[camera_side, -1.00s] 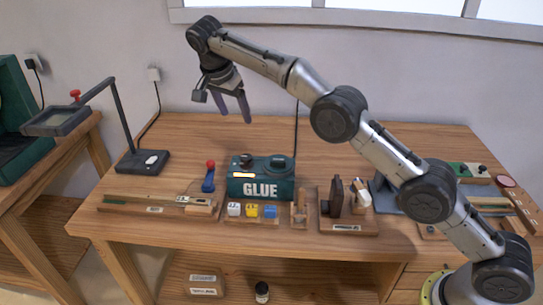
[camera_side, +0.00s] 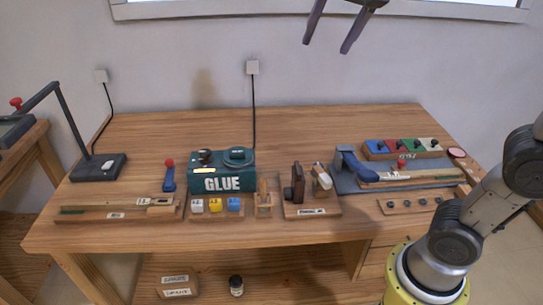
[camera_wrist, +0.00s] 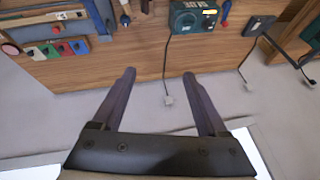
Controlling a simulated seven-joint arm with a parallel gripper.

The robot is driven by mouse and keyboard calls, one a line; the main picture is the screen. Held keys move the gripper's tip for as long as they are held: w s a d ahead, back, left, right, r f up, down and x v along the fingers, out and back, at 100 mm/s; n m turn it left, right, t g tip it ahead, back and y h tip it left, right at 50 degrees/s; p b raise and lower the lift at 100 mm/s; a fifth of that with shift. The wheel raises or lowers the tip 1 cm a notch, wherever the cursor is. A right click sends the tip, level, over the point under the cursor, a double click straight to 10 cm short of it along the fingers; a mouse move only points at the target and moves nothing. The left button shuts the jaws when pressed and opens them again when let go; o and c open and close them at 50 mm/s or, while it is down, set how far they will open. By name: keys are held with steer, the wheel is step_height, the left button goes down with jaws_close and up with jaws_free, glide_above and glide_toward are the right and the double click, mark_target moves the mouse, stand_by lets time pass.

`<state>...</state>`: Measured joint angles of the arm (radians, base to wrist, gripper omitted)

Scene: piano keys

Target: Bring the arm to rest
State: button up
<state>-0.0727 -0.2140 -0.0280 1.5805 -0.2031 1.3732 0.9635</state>
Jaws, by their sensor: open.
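My gripper (camera_side: 333,37) is at the top of the side view, high above the back of the workbench (camera_side: 300,120), near the wall. Its two dark fingers hang apart with nothing between them. Most of my upper arm is out of the side view; my yellow base and lower links show at the lower right.
On the bench stand a green GLUE machine (camera_side: 222,171), small cubes (camera_side: 215,205), a blue clamp-like tool (camera_side: 355,163), a colored block row (camera_side: 403,148) and a dark lamp (camera_side: 98,166) at left. The back middle of the bench is clear. A window ledge (camera_side: 200,10) runs behind my gripper.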

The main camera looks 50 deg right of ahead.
steer(key=s+a+f+n+y, duration=0.1)
steer(key=s+f+n, duration=0.4)
steer(key=s+f, duration=0.2)
steer(key=s+a+f+n+y, duration=0.1)
steer(key=s+f+n, duration=0.4)
steer(key=s+f, duration=0.3)
step_height(320, 180, down, 4)
steer(key=shift+f+t, duration=0.2)
steer(key=shift+t, duration=0.1)
